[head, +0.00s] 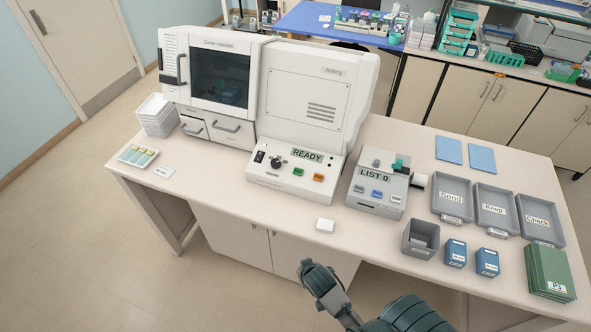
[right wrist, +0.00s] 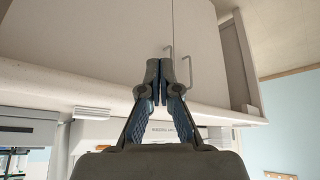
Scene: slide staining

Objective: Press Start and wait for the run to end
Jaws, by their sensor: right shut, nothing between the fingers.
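The white staining machine (head: 312,95) stands on the bench with its window door closed. Its front panel display (head: 307,155) reads READY. Below it are a green button (head: 298,171), an orange button (head: 318,178) and a dark knob (head: 275,162); their labels are too small to read. My right gripper (head: 308,268) is in front of the bench, apart from the panel and its buttons. In the right wrist view its fingers (right wrist: 159,70) are together and empty, with cabinet doors (right wrist: 150,40) beyond. My left gripper is not in view.
A grey device (head: 380,186) reading LIST 0 stands right of the panel. Grey trays (head: 453,218) marked Send, Keep and Check, blue boxes (head: 456,252) and green folders (head: 551,272) fill the right side. A small white block (head: 325,225) lies near the front edge.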

